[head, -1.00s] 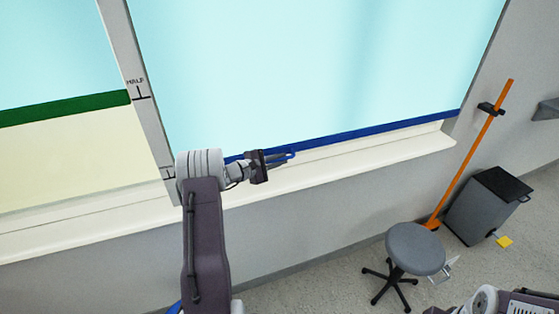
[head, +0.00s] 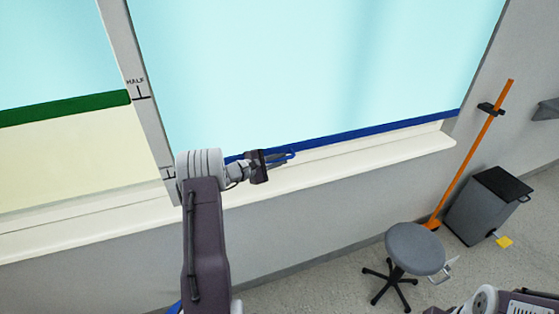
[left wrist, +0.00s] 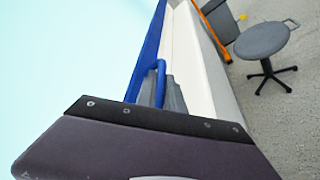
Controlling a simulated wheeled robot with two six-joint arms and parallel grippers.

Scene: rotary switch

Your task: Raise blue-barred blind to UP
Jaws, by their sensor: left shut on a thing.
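The blue-barred blind (head: 300,70) is a pale cyan sheet with a blue bar (head: 380,131) along its bottom edge. It hangs low, with the bar just above the white sill. A blue loop handle (left wrist: 161,70) sticks out from the bar. My left gripper (head: 284,157) is shut on this handle. In the left wrist view its fingers (left wrist: 160,95) show beyond the dark gripper body, at the handle. The handle's near part is hidden by the gripper. Part of my right arm shows at the bottom right of the head view, but its gripper does not.
A post with a HALF mark (head: 138,90) stands left of the blind. Beyond it hangs a green-barred blind (head: 60,107), higher up. The white sill (head: 350,160) juts out below. A grey stool (head: 415,248), an orange pole (head: 470,155) and a dark bin (head: 485,205) stand at right.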

